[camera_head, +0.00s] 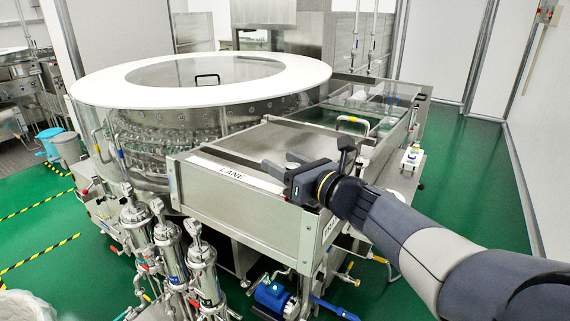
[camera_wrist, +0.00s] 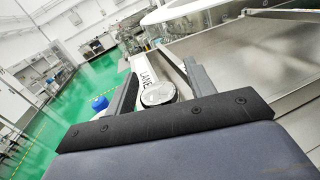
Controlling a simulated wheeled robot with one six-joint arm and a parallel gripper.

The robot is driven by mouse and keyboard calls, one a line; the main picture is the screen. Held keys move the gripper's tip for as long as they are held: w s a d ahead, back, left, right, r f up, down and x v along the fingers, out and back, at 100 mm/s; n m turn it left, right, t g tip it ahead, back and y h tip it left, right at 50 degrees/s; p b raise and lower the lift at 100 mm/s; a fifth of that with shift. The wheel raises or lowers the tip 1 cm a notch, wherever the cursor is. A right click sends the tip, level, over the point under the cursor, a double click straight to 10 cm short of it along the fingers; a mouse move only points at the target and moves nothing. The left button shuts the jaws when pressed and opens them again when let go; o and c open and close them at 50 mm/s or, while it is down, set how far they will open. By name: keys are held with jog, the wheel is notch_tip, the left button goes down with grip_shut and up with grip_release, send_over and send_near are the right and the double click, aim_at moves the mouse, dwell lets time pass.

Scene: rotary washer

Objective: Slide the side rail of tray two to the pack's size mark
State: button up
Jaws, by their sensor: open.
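My gripper (camera_head: 283,164) is open above the front edge of the steel tray table (camera_head: 215,198), by a white strip lettered "LANE" (camera_head: 232,174). In the wrist view, a round shiny piece with a dark rim (camera_wrist: 158,92) shows between the spread fingers of my gripper (camera_wrist: 160,76); I cannot tell whether they touch it. The strip (camera_wrist: 145,74) lies just beyond. I cannot tell which tray is number two, nor see a size mark.
A round washer with a white ring top (camera_head: 115,82) stands at the left. Clear-walled compartments (camera_head: 375,98) are at the back right. Steel filter housings (camera_head: 170,250) and a blue pump (camera_head: 272,295) stand below in front. Green floor is open at right.

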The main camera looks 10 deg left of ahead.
jog(key=b+v, duration=0.2)
jog(key=v, duration=0.9)
jog(key=p+x, duration=0.2)
jog(key=x, duration=0.9)
jog(key=shift+w+a, duration=0.1)
jog(key=shift+a, duration=0.1)
jog(key=shift+w+a+p, duration=0.2)
jog(key=shift+a+p, duration=0.1)
jog(key=shift+a, duration=0.1)
jog(key=shift+r, duration=0.1)
